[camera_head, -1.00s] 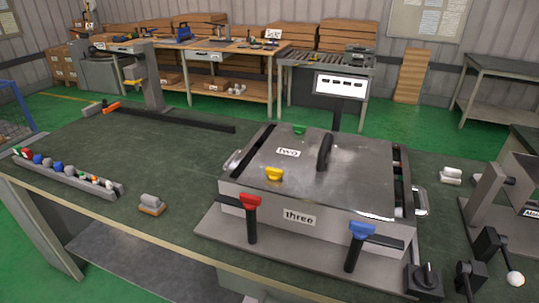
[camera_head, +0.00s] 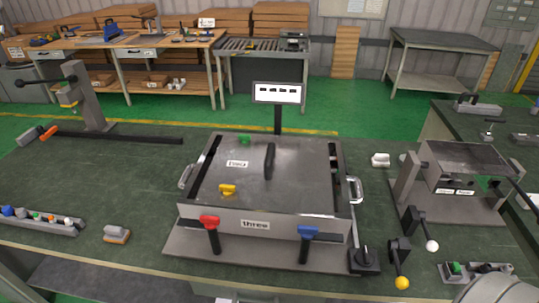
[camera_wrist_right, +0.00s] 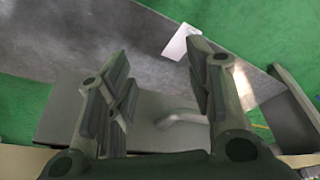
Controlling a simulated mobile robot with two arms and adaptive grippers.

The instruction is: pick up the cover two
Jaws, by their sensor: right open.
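The cover two is the flat metal lid (camera_head: 305,185) on top of the box in the middle of the bench. A grey surface and a pale curved bar (camera_wrist_right: 182,118) show beyond the fingers. My left gripper is in neither view.
Yellow (camera_head: 228,189) and green (camera_head: 244,140) knobs sit at the lid. A small display (camera_head: 277,93) stands behind. Levers and a metal stand (camera_head: 465,165) are at right.

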